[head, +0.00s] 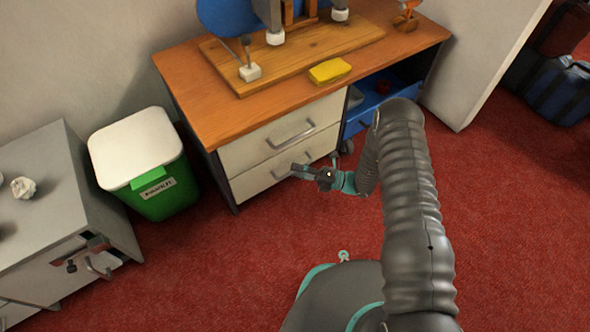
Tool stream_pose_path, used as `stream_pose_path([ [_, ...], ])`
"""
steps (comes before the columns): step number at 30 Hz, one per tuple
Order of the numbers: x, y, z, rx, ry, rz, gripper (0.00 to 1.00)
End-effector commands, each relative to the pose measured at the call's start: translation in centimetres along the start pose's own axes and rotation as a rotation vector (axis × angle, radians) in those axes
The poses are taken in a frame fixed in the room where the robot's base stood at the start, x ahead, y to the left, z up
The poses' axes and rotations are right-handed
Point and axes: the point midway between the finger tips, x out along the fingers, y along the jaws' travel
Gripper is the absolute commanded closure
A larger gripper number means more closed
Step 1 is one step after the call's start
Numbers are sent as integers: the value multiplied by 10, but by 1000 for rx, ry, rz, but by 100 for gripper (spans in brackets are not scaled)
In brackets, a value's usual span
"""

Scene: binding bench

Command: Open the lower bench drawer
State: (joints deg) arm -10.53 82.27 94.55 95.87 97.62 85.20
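The wooden-topped bench (225,112) has two white drawers on its front left. The lower bench drawer (258,178) appears shut, its face level with the upper drawer (255,149). The upper drawer's grey bar handle (291,137) is in plain view. My gripper (296,171) is in front of the right half of the lower drawer, pointing left, at about handle height.
A green bin with a white lid (140,150) stands left of the bench. A grey cabinet (60,215) is at the far left. A blue open compartment (372,100) is right of the drawers. Red carpet (230,265) in front of the drawers is clear.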

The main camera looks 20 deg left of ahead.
Motion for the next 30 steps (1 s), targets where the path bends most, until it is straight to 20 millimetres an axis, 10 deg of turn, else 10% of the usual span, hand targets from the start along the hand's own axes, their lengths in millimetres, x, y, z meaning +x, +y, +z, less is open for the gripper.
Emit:
stream_pose_path([
  [13, 10, 0, 0, 0, 0, 0, 63],
  [18, 10, 0, 0, 0, 0, 0, 100],
  [30, 10, 1, -6, 2, 6, 1, 100],
])
